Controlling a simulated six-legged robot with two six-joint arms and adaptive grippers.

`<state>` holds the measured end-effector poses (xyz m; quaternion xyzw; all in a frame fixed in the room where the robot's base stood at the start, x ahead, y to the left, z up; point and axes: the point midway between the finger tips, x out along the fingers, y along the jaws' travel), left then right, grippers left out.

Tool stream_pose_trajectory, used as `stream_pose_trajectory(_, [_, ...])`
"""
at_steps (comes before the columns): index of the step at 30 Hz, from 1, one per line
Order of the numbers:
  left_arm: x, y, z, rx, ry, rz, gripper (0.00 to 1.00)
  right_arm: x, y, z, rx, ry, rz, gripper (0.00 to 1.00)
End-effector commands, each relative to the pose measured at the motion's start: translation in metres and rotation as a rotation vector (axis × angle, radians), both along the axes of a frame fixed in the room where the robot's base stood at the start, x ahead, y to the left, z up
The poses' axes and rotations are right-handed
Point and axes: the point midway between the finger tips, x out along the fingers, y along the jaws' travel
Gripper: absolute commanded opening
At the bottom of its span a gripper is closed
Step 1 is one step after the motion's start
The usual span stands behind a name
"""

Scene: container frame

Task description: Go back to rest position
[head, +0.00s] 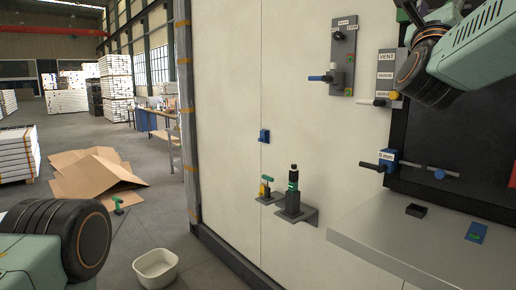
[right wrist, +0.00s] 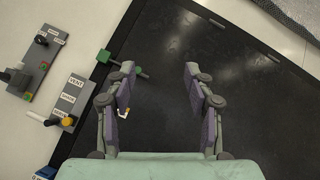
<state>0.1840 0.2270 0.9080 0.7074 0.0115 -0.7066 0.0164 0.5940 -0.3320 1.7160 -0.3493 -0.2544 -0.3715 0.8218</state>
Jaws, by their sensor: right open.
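My right gripper (right wrist: 157,78) is open in the right wrist view, with nothing between its fingers. It is in front of a black panel (right wrist: 165,40). A green-ended handle (right wrist: 104,56) shows beside its left finger; I cannot tell whether they touch. In the head view my right arm comes in at the top right, and its gripper is almost wholly cut off by the top edge. My left arm shows at the lower left of the head view, but its gripper is out of the picture.
A pale wall carries a VENT control plate (head: 387,78), another switch plate (head: 343,55), a blue valve (head: 389,160) and a shelf with a black-and-green tool (head: 293,192). A grey ledge (head: 400,238) juts out at the lower right. A white bin (head: 155,267) and cardboard (head: 92,175) lie on the floor.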

Motion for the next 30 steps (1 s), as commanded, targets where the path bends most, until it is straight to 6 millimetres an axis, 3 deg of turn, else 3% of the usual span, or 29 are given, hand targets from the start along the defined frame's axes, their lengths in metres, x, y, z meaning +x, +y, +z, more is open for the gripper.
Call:
stream_pose_trajectory(8, [0.000, 0.000, 0.000, 0.000, 0.000, 0.000, 0.60, 0.018, 0.013, -0.036, -0.266, 0.285, -0.178, 0.53])
stream_pose_trajectory(11, [0.000, 0.000, -0.003, 0.000, 0.000, 0.000, 0.60, 0.030, 0.021, -0.074, -0.438, 0.459, -0.254, 0.53])
stream_pose_trajectory(15, [0.000, 0.000, -0.016, 0.000, 0.000, 0.000, 0.60, 0.048, 0.035, -0.166, -0.717, 0.726, -0.325, 0.53])
stream_pose_trajectory(20, [0.000, 0.000, -0.031, 0.000, 0.000, 0.000, 0.60, 0.057, 0.047, -0.271, -1.004, 0.962, -0.341, 0.53])
stream_pose_trajectory(26, [0.000, 0.000, -0.051, 0.000, 0.000, 0.000, 0.60, 0.047, 0.061, -0.402, -1.337, 1.188, -0.290, 0.53])
stream_pose_trajectory(30, [0.000, 0.000, -0.066, 0.000, 0.000, 0.000, 0.60, 0.028, 0.068, -0.492, -1.561, 1.308, -0.215, 0.53])
